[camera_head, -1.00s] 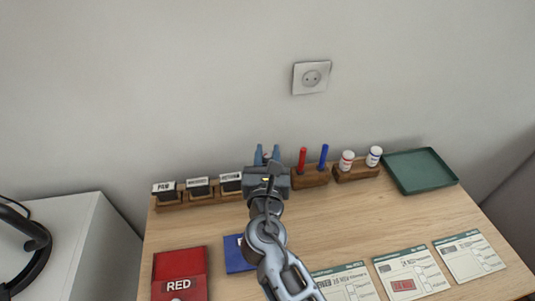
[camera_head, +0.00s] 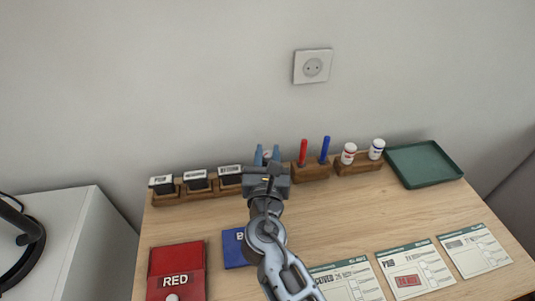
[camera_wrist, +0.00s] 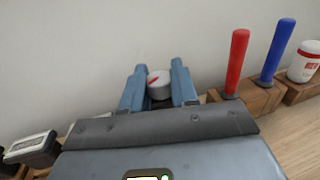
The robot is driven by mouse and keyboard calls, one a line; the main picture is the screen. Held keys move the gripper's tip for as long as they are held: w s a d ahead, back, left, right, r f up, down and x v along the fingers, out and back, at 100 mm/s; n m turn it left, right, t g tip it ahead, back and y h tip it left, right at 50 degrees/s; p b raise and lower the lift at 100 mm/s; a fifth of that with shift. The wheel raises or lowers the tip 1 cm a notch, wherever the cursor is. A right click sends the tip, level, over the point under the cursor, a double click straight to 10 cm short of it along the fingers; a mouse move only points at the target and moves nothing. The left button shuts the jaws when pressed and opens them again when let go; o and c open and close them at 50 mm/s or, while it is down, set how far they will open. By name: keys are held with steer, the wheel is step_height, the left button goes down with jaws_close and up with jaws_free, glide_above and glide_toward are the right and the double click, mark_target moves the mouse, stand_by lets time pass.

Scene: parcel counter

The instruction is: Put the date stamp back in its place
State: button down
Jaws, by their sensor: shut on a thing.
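My gripper (camera_head: 267,155) is above the right end of the wooden stamp rack (camera_head: 171,200), close to the back wall. Its two blue fingers are shut on a round, pale grey-white thing with a red mark on top, seen in the wrist view (camera_wrist: 158,83). It looks like the date stamp; its lower part is hidden by my gripper. In the head view my gripper hides that end of the rack, so I cannot tell whether the held thing touches it. Several black stamps with white labels (camera_head: 196,180) stand in the rack to the left.
A wooden block with a red marker (camera_head: 303,152) and a blue marker (camera_head: 324,150) stands close to the right. Beyond are two bottles (camera_head: 348,153) and a green tray (camera_head: 424,164). Red (camera_head: 176,272) and blue (camera_head: 234,248) pads and several forms (camera_head: 416,271) lie in front.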

steer(key=shift+f+b, duration=0.45)
steer(key=shift+f, duration=0.1)
steer(key=c, duration=1.1)
jaws_free()
steer(key=shift+s+f+p, duration=0.2)
steer(key=shift+s+p, duration=0.25)
steer(key=shift+s, duration=0.65)
steer(key=shift+s+r, duration=0.25)
steer(key=shift+s, duration=0.35)
steer(key=shift+s+d+p, duration=0.1)
steer(key=shift+s+p, duration=0.25)
steer(key=shift+s, duration=0.65)
steer(key=o, duration=0.6)
steer(key=shift+w, duration=0.1)
